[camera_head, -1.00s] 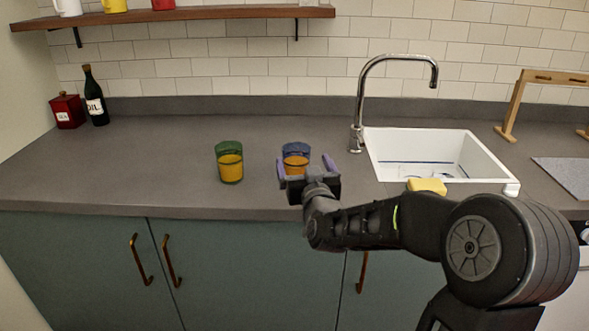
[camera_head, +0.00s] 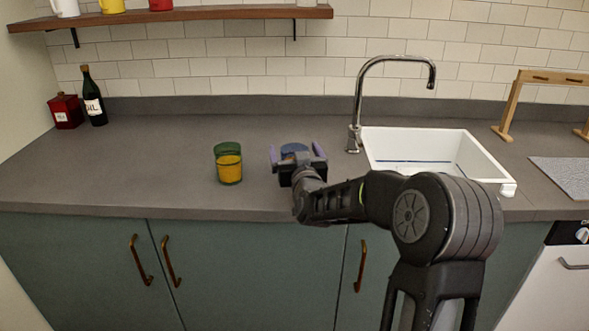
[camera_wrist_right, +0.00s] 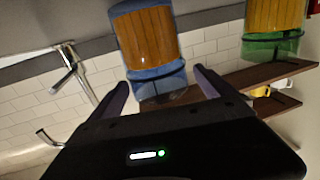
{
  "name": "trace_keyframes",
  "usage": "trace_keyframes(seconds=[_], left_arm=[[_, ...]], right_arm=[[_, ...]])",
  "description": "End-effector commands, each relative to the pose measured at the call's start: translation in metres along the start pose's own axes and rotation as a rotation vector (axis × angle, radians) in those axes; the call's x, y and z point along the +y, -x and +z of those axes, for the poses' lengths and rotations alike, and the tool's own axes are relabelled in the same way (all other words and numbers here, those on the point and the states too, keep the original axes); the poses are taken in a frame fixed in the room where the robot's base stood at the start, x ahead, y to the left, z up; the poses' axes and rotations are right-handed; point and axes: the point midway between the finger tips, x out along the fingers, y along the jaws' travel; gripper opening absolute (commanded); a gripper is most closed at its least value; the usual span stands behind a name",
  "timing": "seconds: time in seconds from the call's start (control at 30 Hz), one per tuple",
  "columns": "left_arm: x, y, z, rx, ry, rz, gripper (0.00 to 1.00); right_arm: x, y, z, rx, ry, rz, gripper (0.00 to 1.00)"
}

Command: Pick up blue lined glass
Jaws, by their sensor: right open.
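The blue lined glass (camera_head: 294,149) holds an orange-brown drink and stands on the counter. In the head view most of it is hidden behind my right gripper (camera_head: 298,158). My right gripper is open, with one purple finger on each side of the glass's line. In the right wrist view the blue glass (camera_wrist_right: 150,50) is upside down in the picture, in front of the gap between the fingers (camera_wrist_right: 160,92). Whether the fingers touch it I cannot tell. My left gripper is not in view.
A green lined glass (camera_head: 228,164) with a similar drink stands to the left, also seen in the wrist view (camera_wrist_right: 273,30). A white sink (camera_head: 480,160) and tap (camera_head: 356,110) are to the right. An oil bottle (camera_head: 94,98) and red box (camera_head: 66,111) stand far left.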

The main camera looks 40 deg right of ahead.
Motion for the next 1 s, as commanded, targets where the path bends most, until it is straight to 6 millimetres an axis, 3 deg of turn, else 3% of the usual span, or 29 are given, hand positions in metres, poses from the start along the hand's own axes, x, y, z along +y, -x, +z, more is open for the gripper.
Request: trace_keyframes(seconds=[0.63,1.0], left_arm=[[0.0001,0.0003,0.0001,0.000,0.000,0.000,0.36],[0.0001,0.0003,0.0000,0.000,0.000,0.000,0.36]], right_arm=[[-0.0003,-0.0033,0.0002,0.000,0.000,-0.001,0.93],[-0.0003,-0.0032,0.0002,0.000,0.001,-0.001,0.63]])
